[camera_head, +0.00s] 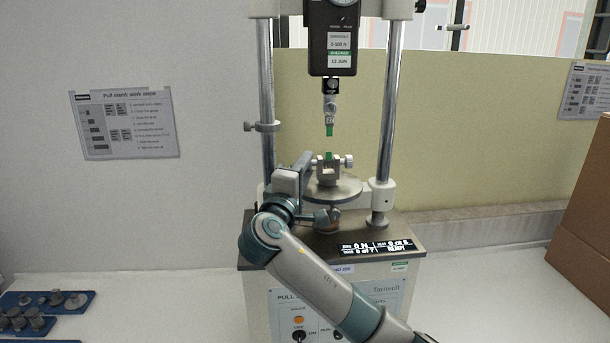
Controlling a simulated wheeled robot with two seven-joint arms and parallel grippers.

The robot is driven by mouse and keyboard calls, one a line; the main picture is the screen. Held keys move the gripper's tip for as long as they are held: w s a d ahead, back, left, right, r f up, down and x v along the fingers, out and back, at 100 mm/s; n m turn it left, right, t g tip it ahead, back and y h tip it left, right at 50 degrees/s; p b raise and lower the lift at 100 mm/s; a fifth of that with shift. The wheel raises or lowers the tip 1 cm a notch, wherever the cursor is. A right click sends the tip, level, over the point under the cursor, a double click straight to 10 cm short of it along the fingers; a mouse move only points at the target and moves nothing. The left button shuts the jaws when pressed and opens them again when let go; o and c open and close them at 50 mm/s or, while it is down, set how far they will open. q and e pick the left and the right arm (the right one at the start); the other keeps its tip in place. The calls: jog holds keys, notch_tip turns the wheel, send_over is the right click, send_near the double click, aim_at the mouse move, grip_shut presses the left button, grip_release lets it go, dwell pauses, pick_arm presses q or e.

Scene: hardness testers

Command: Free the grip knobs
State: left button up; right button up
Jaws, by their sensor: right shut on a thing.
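The pull stand (391,110) stands in the middle with a dark force gauge (322,45) at its top. Below the gauge hangs the upper grip (330,103), with a short green piece (329,130) under it. The lower grip (327,177) sits on a round plate, and another green piece (328,156) sticks up from it. A gap parts the two green pieces. The lower grip's right knob (348,161) shows. My right gripper (307,163) is shut at the lower grip's left side, where its fingers hide the left knob. My left gripper is out of view.
A blue tray (70,308) with several grey metal parts lies at the lower left. A brown box (590,200) stands at the right edge. The stand's two columns flank the grips. The white table is clear right of the stand.

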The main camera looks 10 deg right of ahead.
jog(key=o, duration=1)
jog(key=shift+o, duration=0.2)
